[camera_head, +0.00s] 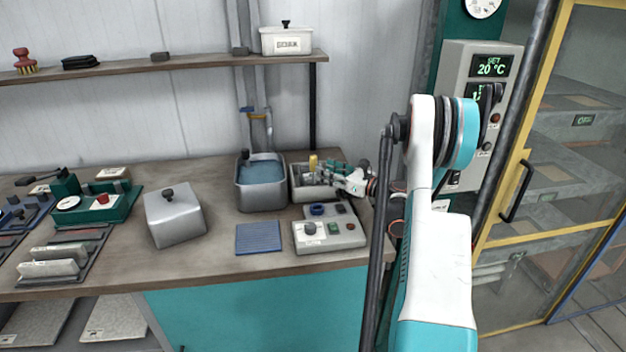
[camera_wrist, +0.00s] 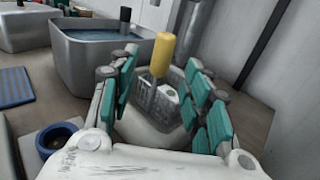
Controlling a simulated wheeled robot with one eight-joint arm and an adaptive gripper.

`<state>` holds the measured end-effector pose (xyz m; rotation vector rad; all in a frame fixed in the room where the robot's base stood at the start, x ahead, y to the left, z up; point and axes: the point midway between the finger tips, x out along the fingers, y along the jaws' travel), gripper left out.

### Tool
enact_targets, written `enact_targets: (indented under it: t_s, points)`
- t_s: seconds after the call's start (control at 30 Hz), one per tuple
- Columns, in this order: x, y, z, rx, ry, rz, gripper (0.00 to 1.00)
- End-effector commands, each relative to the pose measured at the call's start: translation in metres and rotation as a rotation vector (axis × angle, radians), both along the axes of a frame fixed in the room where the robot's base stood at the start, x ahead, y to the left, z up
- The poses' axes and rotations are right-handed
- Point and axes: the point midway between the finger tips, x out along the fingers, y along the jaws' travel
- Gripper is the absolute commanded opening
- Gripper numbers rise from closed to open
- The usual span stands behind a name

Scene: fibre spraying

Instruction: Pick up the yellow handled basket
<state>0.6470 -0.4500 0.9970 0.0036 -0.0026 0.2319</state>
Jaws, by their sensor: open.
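The yellow handled basket is a small wire basket with an upright yellow handle. In the wrist view its yellow handle (camera_wrist: 161,54) stands between my open fingers, and its wire body (camera_wrist: 158,98) sits lower, inside a pale container (camera_wrist: 140,130). In the head view the yellow handle (camera_head: 313,163) rises from the grey box (camera_head: 302,195) at the bench's right end. My gripper (camera_wrist: 162,85) is open, with teal finger pads on both sides of the basket and a visible gap to the handle. It also shows in the head view (camera_head: 335,175), close to the handle's right. The basket's underside is hidden.
A metal tank of blue liquid (camera_head: 261,195) stands just left of the box. A control panel (camera_head: 328,236) and blue ribbed mat (camera_head: 258,237) lie in front. A lidded metal box (camera_head: 174,215) stands further left. A shelf (camera_head: 200,65) runs above the bench.

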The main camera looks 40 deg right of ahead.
Motion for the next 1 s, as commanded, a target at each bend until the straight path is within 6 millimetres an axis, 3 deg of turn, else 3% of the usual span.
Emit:
enact_targets:
  t_s: [0.27, 0.5, 0.77, 0.8, 1.0]
  points:
    - [0.024, 0.006, 0.002, -0.002, 0.0, 0.004, 0.44]
    - [0.058, 0.012, 0.006, -0.003, 0.001, 0.005, 0.44]
    - [0.064, 0.012, 0.008, -0.003, 0.001, 0.003, 0.44]
    - [0.064, 0.013, 0.008, -0.003, 0.001, 0.003, 0.42]
    - [0.064, 0.012, 0.008, -0.003, 0.001, 0.003, 0.0]
